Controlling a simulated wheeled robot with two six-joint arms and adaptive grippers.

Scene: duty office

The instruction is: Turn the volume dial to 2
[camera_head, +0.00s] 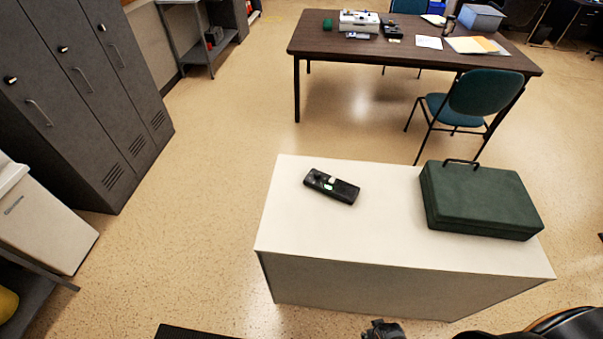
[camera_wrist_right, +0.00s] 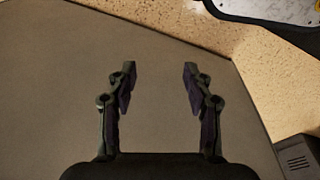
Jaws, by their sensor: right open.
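No volume dial can be made out in either view. A black hand-held device (camera_head: 332,187) with a few small light and coloured buttons lies on the left part of the white cabinet top (camera_head: 300,235). It is too small to tell whether it has a dial. My right gripper (camera_head: 383,329) shows at the bottom edge of the head view, in front of the cabinet and apart from the device. In the right wrist view the right gripper (camera_wrist_right: 158,85) is open, with nothing between its fingers and a plain grey surface beyond. My left gripper is not in view.
A dark green case (camera_head: 480,199) with a handle stands at the right of the cabinet top. Behind are a teal chair (camera_head: 484,94) and a brown desk (camera_head: 335,45) with a light-coloured machine (camera_head: 359,20) and papers. Grey lockers (camera_head: 75,90) stand left.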

